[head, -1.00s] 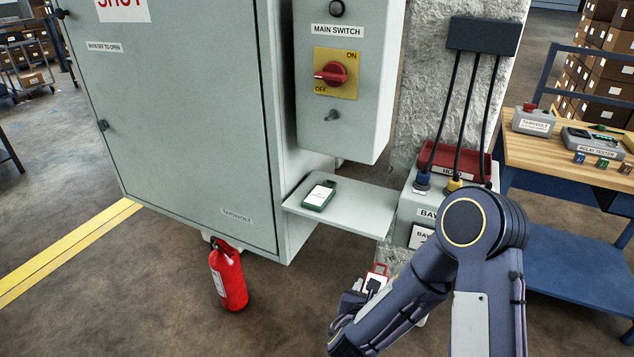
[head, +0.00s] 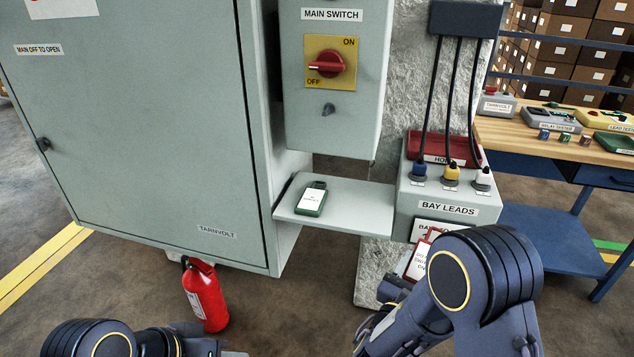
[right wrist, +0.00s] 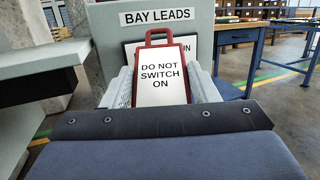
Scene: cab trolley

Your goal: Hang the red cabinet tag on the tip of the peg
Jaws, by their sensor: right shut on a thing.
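The red cabinet tag (right wrist: 153,42) has a red frame with a loop handle and a white face reading "DO NOT SWITCH ON". My right gripper (right wrist: 163,92) is shut on it and holds it upright. In the head view the tag (head: 415,262) is partly hidden by my right arm, in front of the bay leads box. The short grey peg (head: 328,109) sticks out of the main switch box below the red knob, bare, up and left of the tag. My left arm shows at the bottom left; its gripper is cut off by the lower edge.
A green-framed tag (head: 312,198) lies on the grey shelf (head: 350,212) below the switch box. The bay leads box (head: 412,190) with three plugged cables stands right of the shelf. A red extinguisher (head: 205,296) is on the floor. A workbench (head: 500,130) stands at right.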

